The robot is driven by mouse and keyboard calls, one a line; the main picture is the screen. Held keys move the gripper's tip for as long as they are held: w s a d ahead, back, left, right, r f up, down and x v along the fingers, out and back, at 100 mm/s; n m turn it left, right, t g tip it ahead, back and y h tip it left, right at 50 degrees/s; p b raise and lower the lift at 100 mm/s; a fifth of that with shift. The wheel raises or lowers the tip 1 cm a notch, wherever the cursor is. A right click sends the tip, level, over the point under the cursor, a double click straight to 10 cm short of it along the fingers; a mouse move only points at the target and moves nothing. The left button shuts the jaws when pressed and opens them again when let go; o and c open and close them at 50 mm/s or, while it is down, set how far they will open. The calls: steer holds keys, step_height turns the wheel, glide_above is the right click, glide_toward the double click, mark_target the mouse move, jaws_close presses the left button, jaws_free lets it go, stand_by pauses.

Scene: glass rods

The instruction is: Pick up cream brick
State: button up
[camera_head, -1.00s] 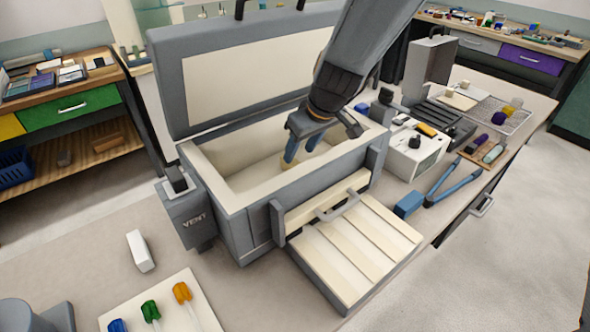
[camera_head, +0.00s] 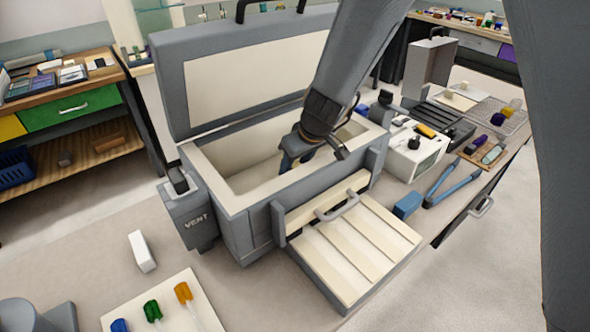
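My gripper (camera_head: 292,160) reaches down into the open grey box with a cream lining (camera_head: 217,186). No cream brick is clearly visible inside the box now. A pale, off-white block (camera_head: 141,251) lies on the table left of the box, well apart from my gripper; I cannot tell whether it is the cream brick.
The box's lid (camera_head: 250,75) stands open behind. Its cream-lined front door (camera_head: 355,250) is folded down. A vent unit (camera_head: 190,210) is at the left. A white device (camera_head: 418,150), a blue block (camera_head: 407,205) and blue-handled tongs (camera_head: 452,188) lie right.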

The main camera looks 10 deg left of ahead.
mark_target(295, 164)
steer(key=shift+f, duration=0.1)
steer(key=shift+c, duration=0.4)
jaws_close()
steer(key=shift+r, duration=0.45)
step_height(295, 164, up, 17)
steer(key=b, duration=0.1)
steer(key=shift+r, duration=0.2)
steer(key=s+d+b, duration=0.1)
steer(key=s+d, duration=0.9)
steer(key=d, duration=0.2)
steer(key=shift+s+b, duration=0.2)
steer(key=shift+b, duration=0.2)
